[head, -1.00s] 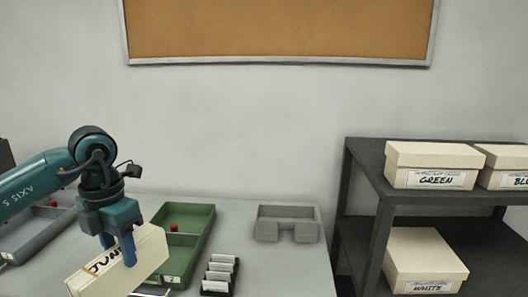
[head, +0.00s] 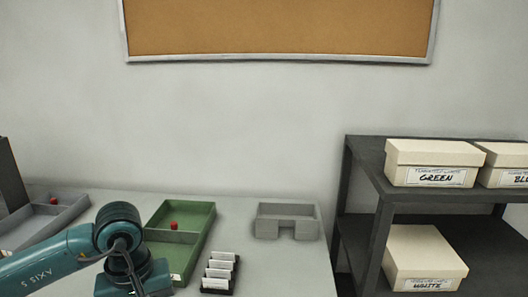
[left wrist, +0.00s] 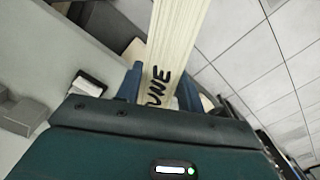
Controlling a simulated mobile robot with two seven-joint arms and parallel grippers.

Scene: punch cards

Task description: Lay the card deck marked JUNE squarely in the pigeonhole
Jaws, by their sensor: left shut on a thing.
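The cream card deck (left wrist: 178,30) with black hand lettering, of which "UNE" shows, is in the left wrist view. My left gripper (left wrist: 159,82) is shut on it, with a blue finger on each side. In the head view only my left arm and wrist show at the bottom left; the fingers and deck are out of sight there. A grey open box with a notched front (head: 268,229), which looks like the pigeonhole, stands empty on the table, right of and beyond my arm. My right gripper is not in view.
A green divided tray (head: 196,245) holds a red knob or block (head: 174,225). A rack of white cards (head: 219,270) stands right of it. A grey tray (head: 70,213) is at the left. A dark shelf (head: 360,190) with labelled boxes stands right of the table.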

